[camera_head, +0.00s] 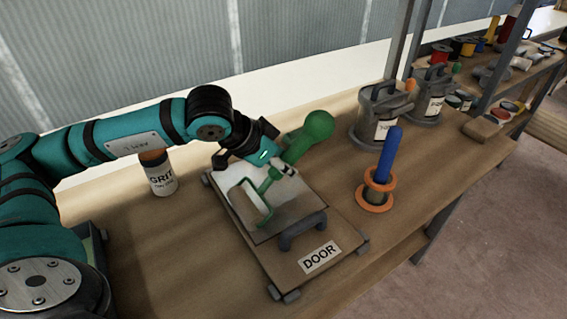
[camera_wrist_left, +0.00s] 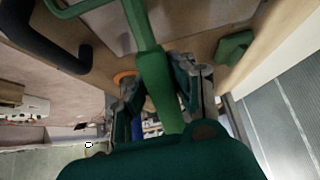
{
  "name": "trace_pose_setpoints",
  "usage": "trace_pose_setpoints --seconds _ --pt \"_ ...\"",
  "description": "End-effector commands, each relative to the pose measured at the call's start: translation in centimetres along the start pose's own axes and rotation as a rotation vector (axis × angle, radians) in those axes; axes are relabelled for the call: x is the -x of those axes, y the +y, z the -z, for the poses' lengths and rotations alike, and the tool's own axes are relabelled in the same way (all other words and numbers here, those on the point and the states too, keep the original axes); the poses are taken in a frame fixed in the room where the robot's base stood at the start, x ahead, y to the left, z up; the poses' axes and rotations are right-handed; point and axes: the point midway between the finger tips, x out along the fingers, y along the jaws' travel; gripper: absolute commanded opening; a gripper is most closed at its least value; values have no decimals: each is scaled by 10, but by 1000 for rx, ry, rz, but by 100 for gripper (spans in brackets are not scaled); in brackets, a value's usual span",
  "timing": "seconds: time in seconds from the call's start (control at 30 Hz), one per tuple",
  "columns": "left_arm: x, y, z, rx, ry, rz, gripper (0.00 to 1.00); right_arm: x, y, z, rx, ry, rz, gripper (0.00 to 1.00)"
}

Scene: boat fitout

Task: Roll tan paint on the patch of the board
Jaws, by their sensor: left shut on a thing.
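The board (camera_head: 340,245), labelled DOOR, lies flat on the bench with a dark arched handle (camera_head: 302,230) near its label. Its patch is a pale greyish area (camera_head: 300,205) on the far half. My left gripper (camera_head: 280,170) is shut on the green paint roller (camera_head: 312,135), whose bulb-ended handle points up and right. The roller's pale head (camera_head: 251,203) is over the patch; whether it touches is unclear. In the left wrist view, the roller's green shaft (camera_wrist_left: 155,85) runs between the fingers (camera_wrist_left: 160,88). My right gripper is not in view.
A jar labelled GRIT (camera_head: 160,175) stands left of the board, close to my left arm. A blue rod in an orange-flanged spool (camera_head: 376,200) stands right. Two lidded grey cans (camera_head: 380,115) (camera_head: 432,98) stand farther back.

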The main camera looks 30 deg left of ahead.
Motion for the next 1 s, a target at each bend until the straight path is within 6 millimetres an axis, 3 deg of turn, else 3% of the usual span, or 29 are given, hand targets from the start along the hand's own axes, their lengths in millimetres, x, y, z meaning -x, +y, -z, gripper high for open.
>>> trace_pose_setpoints --seconds 0.47,0.7,1.0 --pt "-4 0 -3 0 1 0 0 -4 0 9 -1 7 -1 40" --pt "-4 0 -3 0 1 0 0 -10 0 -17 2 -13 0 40" --pt "-28 1 28 -1 3 -3 0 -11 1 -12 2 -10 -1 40"
